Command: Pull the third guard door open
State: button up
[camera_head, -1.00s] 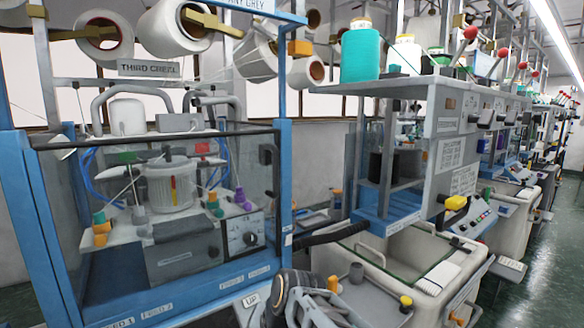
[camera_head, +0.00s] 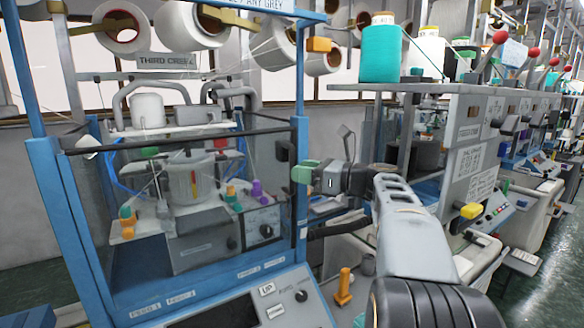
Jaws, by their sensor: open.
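The third guard door (camera_head: 115,185) is a clear panel with a dark top rail on the blue-framed machine under the "THIRD CREEL" sign (camera_head: 162,60). It looks shut, its right edge by the blue post (camera_head: 301,110). A small dark handle (camera_head: 281,150) sits near the upper right of the glazing. My gripper (camera_head: 303,173), with green fingertips, is open and empty. It points left at the right post, just right of and a little below the handle in the picture. I cannot tell the depth gap between them. The far finger is mostly hidden.
A grey control panel with a screen (camera_head: 222,314) juts out below the door. The shelf (camera_head: 350,87) with teal and white yarn cones and a yellow-knobbed cabinet stand at right. An orange peg (camera_head: 343,287) stands beneath my arm. Green floor (camera_head: 515,285) is open at far right.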

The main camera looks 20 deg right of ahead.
aim_at(292, 188)
jog(key=shift+x, duration=1.65)
grip_shut()
